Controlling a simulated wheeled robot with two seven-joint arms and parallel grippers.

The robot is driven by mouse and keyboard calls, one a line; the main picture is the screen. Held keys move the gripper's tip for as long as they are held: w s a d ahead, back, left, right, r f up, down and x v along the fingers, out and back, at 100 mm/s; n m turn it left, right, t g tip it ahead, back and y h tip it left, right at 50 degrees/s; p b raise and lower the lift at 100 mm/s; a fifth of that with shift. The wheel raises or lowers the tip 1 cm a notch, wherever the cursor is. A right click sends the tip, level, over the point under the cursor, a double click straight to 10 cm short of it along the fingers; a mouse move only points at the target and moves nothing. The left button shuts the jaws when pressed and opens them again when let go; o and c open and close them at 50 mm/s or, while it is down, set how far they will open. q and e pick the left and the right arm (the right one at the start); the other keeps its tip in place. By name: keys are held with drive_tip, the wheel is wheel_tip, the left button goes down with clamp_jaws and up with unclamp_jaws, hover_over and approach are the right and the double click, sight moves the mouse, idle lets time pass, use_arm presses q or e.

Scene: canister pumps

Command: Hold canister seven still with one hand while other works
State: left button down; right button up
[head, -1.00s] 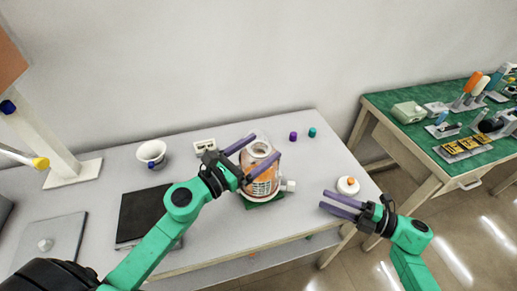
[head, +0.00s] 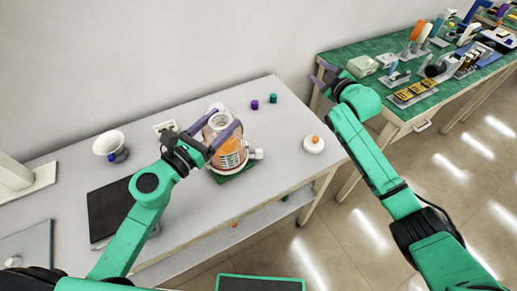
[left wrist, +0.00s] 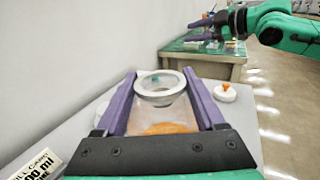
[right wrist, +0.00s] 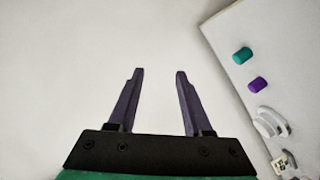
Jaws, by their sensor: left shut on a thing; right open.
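A clear canister (head: 229,155) with orange contents and a printed label stands upright on a green pad (head: 238,173). Its round top is open. Whether it is number seven, I cannot read. My left gripper (head: 228,115) is shut on the canister, one finger on each side. The left wrist view shows its rim (left wrist: 160,88) between the fingers. My right gripper (head: 316,70) is open and empty, raised beyond the table's right end, apart from the canister. A white round cap with an orange knob (head: 314,144) lies on the table to the right; it also shows in the left wrist view (left wrist: 225,92).
Purple (head: 254,104) and teal (head: 273,98) small caps lie behind the canister. A white funnel-like cup (head: 109,144) and a dark flat plate (head: 109,210) are at left. A green-topped bench (head: 385,98) with tools stands at right, across a floor gap.

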drive_tip(key=s+a+f+g, duration=0.2)
drive_tip(key=s+a+g, duration=0.25)
drive_tip(key=a, duration=0.25)
drive_tip(key=n+g, duration=0.6)
drive_tip(key=g, duration=0.5)
approach(259, 150)
drive_tip(key=shift+h, duration=0.3)
drive_tip(key=x, duration=1)
drive_tip(key=shift+a, duration=0.2)
clamp_jaws()
